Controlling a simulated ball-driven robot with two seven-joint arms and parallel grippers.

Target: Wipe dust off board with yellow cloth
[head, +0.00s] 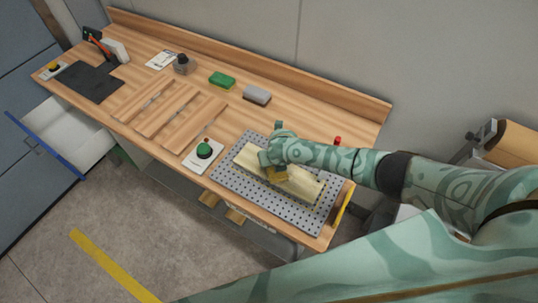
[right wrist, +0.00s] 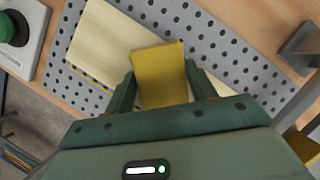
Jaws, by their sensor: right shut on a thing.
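The board (head: 306,186) is a pale wooden plank lying on a grey perforated plate (head: 235,183) at the right part of the workbench. It also shows in the right wrist view (right wrist: 98,42). My right gripper (right wrist: 158,85) is over the middle of the board, shut on the yellow cloth (right wrist: 160,72). The cloth also shows under the gripper in the head view (head: 277,174), at the board's surface. I cannot tell whether it presses on the wood. Dust is too small to make out. My left gripper is not in view.
A green button box (head: 204,151) stands left of the plate. A green sponge (head: 222,80) and a grey block (head: 257,95) lie behind. Wooden slats (head: 168,110) and a dark mat (head: 88,82) lie further left. An open drawer (head: 68,135) juts out at the left.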

